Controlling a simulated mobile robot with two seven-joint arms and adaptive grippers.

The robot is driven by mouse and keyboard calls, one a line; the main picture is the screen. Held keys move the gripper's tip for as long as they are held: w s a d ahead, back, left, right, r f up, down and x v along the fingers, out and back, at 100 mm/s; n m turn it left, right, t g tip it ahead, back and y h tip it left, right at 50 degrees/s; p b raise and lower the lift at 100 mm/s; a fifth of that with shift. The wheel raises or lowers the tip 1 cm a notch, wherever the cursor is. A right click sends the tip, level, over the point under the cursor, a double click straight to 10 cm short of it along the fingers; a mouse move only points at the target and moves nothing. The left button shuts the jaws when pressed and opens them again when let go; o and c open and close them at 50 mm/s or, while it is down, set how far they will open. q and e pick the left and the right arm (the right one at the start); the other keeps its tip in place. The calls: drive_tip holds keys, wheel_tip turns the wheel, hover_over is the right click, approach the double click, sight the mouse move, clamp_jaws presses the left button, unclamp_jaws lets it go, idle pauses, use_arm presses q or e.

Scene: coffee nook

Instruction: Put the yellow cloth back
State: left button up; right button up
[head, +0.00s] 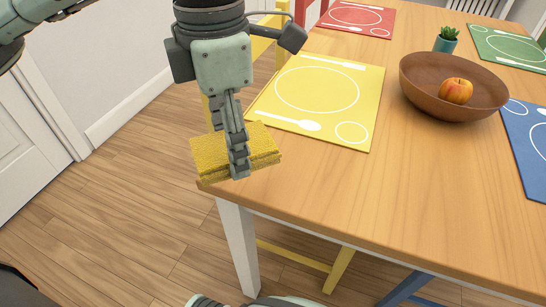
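The yellow cloth (262,142) is a folded, layered piece at the near left corner of the wooden table (330,190) in the head view. Its left part sticks out past the table edge. My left gripper (238,168) points down over it with its fingers around the cloth, seen nearly edge-on; it looks closed on the cloth. The far finger is mostly hidden. I cannot tell whether the cloth touches the tabletop. My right gripper is not clearly in view.
A yellow placemat (360,92) lies just behind the cloth. The table's near part is clear.

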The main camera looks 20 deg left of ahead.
use_arm(q)
hover_over(276, 171)
wheel_tip(276, 171, down, 5)
drive_tip(key=shift+s+r+p, duration=0.15)
drive_tip(key=shift+p, duration=0.25)
drive_tip(key=shift+w+d+f, duration=0.1)
drive_tip(key=shift+w+f, duration=0.1)
drive_tip(key=shift+f, duration=0.25)
wheel_tip(276, 171, down, 3)
drive_tip(key=shift+f+p, duration=0.15)
drive_tip(key=shift+p, duration=0.15)
drive_tip(key=shift+f, duration=0.1)
use_arm(e)
drive_tip(key=f, duration=0.4)
drive_tip(key=shift+s+a, duration=0.2)
drive_tip(key=shift+s, duration=0.15)
